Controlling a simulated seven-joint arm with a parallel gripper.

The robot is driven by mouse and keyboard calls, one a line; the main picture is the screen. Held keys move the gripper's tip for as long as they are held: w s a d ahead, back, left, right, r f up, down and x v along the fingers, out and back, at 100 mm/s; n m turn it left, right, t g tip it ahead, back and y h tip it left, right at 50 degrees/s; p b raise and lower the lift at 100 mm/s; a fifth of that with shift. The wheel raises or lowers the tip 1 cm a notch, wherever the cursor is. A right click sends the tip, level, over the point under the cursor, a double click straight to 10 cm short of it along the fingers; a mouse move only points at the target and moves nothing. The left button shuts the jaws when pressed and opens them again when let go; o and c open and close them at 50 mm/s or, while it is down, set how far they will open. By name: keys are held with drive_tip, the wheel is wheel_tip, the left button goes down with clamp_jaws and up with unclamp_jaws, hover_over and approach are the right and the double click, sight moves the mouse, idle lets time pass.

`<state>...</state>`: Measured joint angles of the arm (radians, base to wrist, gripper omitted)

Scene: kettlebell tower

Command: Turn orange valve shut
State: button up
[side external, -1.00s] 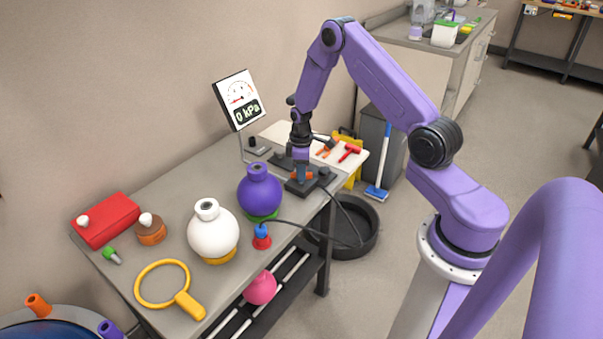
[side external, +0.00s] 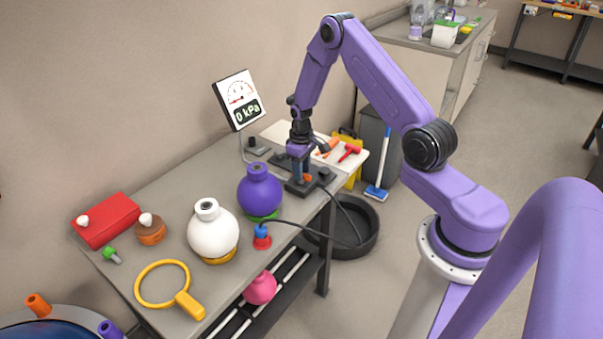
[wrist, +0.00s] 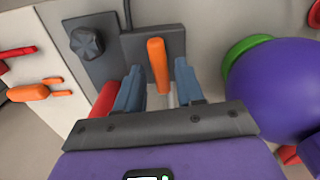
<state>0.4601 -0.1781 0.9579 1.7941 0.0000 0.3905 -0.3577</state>
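The orange valve (wrist: 157,62) has a bar-shaped handle that stands lengthwise in the wrist view, on a dark grey base plate. In the side view only a bit of its orange (side external: 307,177) shows; my gripper hides the rest. My gripper (wrist: 160,74) has its two blue-grey fingers apart, one on each side of the handle's near end, with gaps between. In the side view my gripper (side external: 300,165) points down at the valve at the bench's right end. The gauge (side external: 238,100) reads 0 kPa.
A dark knob (wrist: 88,42) sits left of the valve on its own plate. A purple round vessel (side external: 260,188) on a green ring stands close by, with a white one (side external: 212,232) beyond. Red and orange tools lie on a pale board (side external: 277,131). A black hose runs off the bench.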

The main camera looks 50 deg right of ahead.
drive_tip(key=shift+r, duration=2.55)
drive_tip(key=shift+r, duration=0.1)
wheel_tip(320, 180, up, 17)
drive_tip(key=s+a+r+n, duration=0.1)
drive_tip(key=s+a+n, duration=0.2)
drive_tip(key=s+a, duration=0.5)
drive_tip(key=s+a+r+n, duration=0.2)
drive_tip(key=s+a+n, duration=0.15)
drive_tip(key=a, duration=0.75)
drive_tip(key=s+a+n, duration=0.1)
drive_tip(key=s+n, duration=0.1)
drive_tip(key=s, duration=0.8)
drive_tip(key=s+a+f+n, duration=0.1)
drive_tip(key=s+n, duration=0.2)
drive_tip(key=s, duration=0.7)
drive_tip(key=shift+s+a, duration=0.3)
drive_tip(key=shift+a, duration=0.1)
